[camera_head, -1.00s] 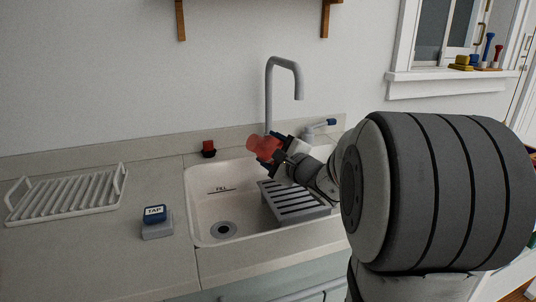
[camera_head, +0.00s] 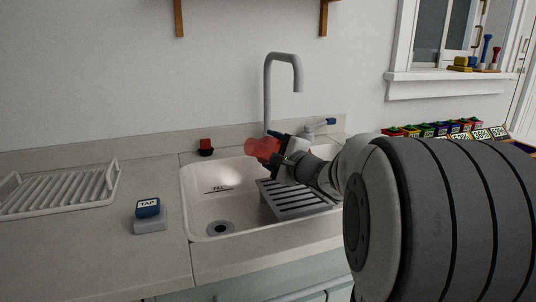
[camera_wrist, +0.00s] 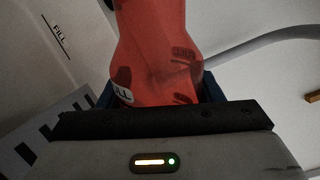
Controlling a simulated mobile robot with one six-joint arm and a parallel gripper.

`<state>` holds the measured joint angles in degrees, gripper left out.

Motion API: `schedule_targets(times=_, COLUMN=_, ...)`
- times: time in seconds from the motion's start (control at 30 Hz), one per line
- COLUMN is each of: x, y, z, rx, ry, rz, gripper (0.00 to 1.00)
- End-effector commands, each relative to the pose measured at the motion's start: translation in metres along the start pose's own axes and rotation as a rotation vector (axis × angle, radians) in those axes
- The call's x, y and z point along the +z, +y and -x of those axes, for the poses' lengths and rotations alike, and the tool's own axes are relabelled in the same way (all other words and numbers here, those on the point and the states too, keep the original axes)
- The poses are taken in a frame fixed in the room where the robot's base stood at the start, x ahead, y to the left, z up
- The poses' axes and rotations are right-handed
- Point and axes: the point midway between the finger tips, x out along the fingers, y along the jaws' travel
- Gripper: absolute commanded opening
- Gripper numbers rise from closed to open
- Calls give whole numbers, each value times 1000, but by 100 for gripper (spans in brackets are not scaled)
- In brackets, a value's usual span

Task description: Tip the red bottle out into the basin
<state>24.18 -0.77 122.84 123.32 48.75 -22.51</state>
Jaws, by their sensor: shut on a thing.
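The red bottle (camera_head: 262,148) is in my gripper (camera_head: 279,152), tilted well over, its free end pointing left above the back part of the basin (camera_head: 188,205). In the wrist view the translucent red bottle (camera_wrist: 152,45) sits between the jaws, with part of a white label showing; its far end runs out of frame. My gripper is shut on it. The basin is white with a FILL line on its inner wall and a drain (camera_head: 219,228) in its floor. I cannot tell whether anything is flowing from the bottle.
A grey slatted rack (camera_head: 295,203) sits in the basin's right side, below my gripper. The tall faucet (camera_head: 267,95) rises behind. A TAP button block (camera_head: 149,214) and a white dish rack (camera_head: 60,190) stand left. A small red-and-black item (camera_head: 206,147) is behind the basin.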

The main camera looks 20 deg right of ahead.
Motion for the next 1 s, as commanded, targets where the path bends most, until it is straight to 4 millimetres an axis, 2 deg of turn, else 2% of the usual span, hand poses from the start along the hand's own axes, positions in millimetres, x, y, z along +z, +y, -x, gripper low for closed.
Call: schedule_targets(times=1.0, x=4, y=19, z=0, rx=-1, ry=1, rz=169, gripper=31)
